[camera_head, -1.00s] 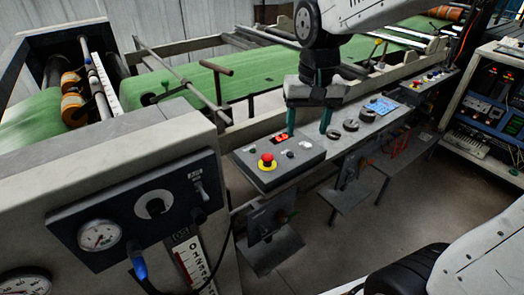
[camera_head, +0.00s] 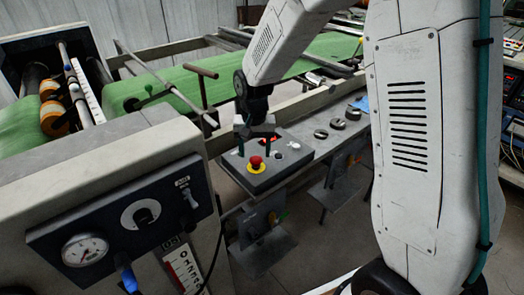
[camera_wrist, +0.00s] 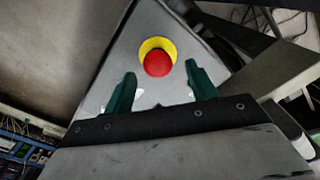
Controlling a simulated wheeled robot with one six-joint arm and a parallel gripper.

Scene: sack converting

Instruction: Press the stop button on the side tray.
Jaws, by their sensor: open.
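The stop button is a red mushroom cap (camera_head: 256,162) on a yellow ring, at the near left part of a grey control box on the side tray (camera_head: 290,174). In the wrist view the red cap (camera_wrist: 158,63) lies just beyond the two green fingertips, roughly midway between their lines. My gripper (camera_head: 254,150) is open and empty, its fingers pointing down over the box beside the button. In the wrist view my gripper (camera_wrist: 160,85) shows its fingers spread apart. Whether a finger touches the box I cannot tell.
A red-lit switch (camera_head: 270,139) and small knobs sit behind the button. Black round dials (camera_head: 337,123) are further right on the tray. A panel with a gauge (camera_head: 85,249) stands at the near left. Green sheeting (camera_head: 170,90) runs behind. My arm hides much of the right side.

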